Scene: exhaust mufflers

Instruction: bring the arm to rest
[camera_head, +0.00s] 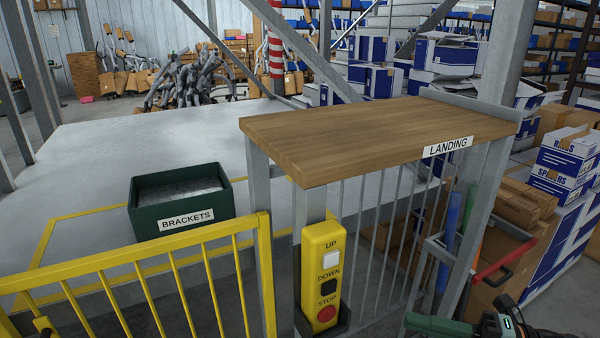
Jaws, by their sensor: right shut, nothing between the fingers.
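My right gripper (492,325) shows only in part at the bottom edge, right of centre, in front of the landing's right post. It is shut with nothing in it, and much of it is cut off by the frame. It is below and to the right of the yellow control box (322,275) with its UP, DOWN and STOP buttons. My left gripper and arm are out of view.
A wooden-topped landing (380,135) stands close in front, on grey posts. A yellow railing (150,262) runs across the lower left. A green BRACKETS bin (182,222) sits on the grey platform (90,165). Boxes (566,160) crowd the right.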

